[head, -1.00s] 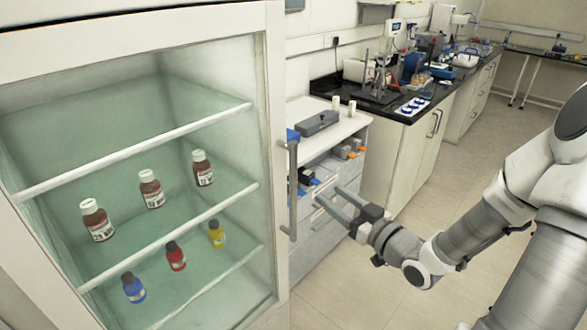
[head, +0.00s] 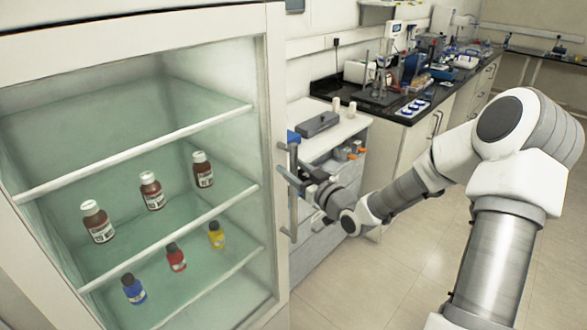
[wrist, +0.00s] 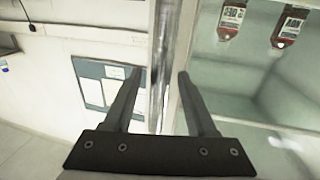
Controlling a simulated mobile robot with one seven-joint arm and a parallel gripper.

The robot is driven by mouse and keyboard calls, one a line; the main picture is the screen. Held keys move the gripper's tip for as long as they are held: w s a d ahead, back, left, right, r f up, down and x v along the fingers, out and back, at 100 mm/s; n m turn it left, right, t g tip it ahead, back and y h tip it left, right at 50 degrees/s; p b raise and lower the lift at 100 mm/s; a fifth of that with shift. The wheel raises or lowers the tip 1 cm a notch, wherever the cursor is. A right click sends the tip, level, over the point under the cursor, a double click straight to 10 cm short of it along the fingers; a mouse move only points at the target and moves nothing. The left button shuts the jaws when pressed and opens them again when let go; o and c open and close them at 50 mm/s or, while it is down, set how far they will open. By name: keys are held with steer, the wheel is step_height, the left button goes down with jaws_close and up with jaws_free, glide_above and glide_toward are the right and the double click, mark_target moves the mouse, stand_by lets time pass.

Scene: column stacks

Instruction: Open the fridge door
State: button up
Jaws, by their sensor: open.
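The fridge door (head: 275,90) has a white frame and clear glass, and it looks closed at the left of the head view. Its grey vertical handle (head: 293,220) is on the right side of the frame. My gripper (head: 286,162) is open at the upper part of the handle, and its fingers partly hide the bar there. In the wrist view, the two dark fingers of my gripper (wrist: 159,74) are spread on both sides of a vertical grey strip, which looks like the handle and door edge. I cannot tell whether either finger touches it.
Inside the fridge, brown bottles (head: 152,190) stand on one shelf and small coloured bottles (head: 176,258) on the shelf below. A white drawer cabinet (head: 318,245) stands close behind my gripper. A black-topped bench (head: 385,105) is farther back. The floor (head: 400,260) at right is clear.

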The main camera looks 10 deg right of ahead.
jaws_close()
stand_by(1.4)
